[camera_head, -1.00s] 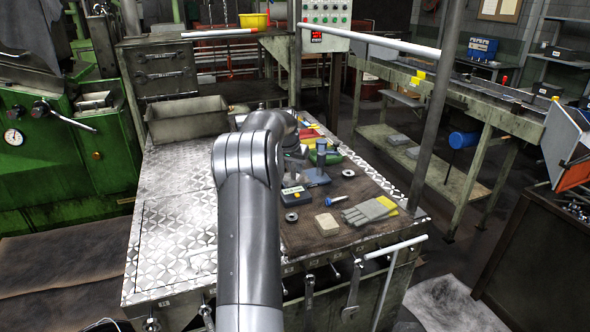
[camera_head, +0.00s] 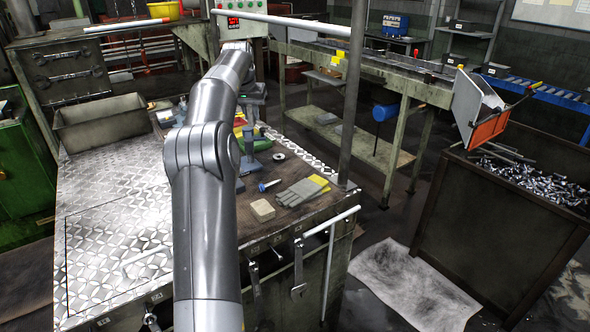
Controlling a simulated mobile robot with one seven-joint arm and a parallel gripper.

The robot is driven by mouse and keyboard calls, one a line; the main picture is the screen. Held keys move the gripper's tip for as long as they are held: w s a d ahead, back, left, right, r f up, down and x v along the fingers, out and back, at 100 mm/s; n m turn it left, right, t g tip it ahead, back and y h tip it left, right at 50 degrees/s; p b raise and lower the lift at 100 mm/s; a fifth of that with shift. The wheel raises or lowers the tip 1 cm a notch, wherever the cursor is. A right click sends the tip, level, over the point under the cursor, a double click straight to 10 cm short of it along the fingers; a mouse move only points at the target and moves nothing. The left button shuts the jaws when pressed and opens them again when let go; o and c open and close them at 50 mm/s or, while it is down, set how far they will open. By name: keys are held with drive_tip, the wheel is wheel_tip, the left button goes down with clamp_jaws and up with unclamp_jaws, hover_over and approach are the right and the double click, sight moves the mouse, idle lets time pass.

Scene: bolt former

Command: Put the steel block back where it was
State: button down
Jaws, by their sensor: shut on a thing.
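My arm reaches away from me over the workbench (camera_head: 130,240) in the head view. My gripper (camera_head: 252,97) is at its far end, over the back part of the bench by the post. It is small in the picture and partly covered by my wrist. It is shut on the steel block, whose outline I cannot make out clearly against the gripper. How high it is above the bench is hard to tell.
A metal tray (camera_head: 100,125) stands back left. A bolt bin (camera_head: 500,225) stands right. The bench's front left is clear.

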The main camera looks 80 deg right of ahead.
drive_tip(key=s+d+f+m+g, duration=0.1)
drive_tip(key=s+f+m, duration=0.15)
drive_tip(key=s, duration=0.55)
drive_tip(key=s+d+f+m+g, duration=0.15)
drive_tip(key=s+f, duration=0.25)
drive_tip(key=s, duration=0.4)
drive_tip(key=shift+m+t+y, duration=0.25)
drive_tip(key=shift+m+y, duration=0.05)
drive_tip(key=shift+m, duration=0.2)
drive_tip(key=f, duration=0.5)
drive_tip(key=shift+a+f, duration=0.25)
drive_tip(key=shift+a, duration=0.15)
drive_tip(key=shift+w+f, duration=0.1)
drive_tip(key=shift+f, duration=2.25)
drive_tip(key=c, duration=1.3)
unclamp_jaws()
drive_tip(key=shift+f, duration=0.15)
drive_tip(key=v, duration=1.2)
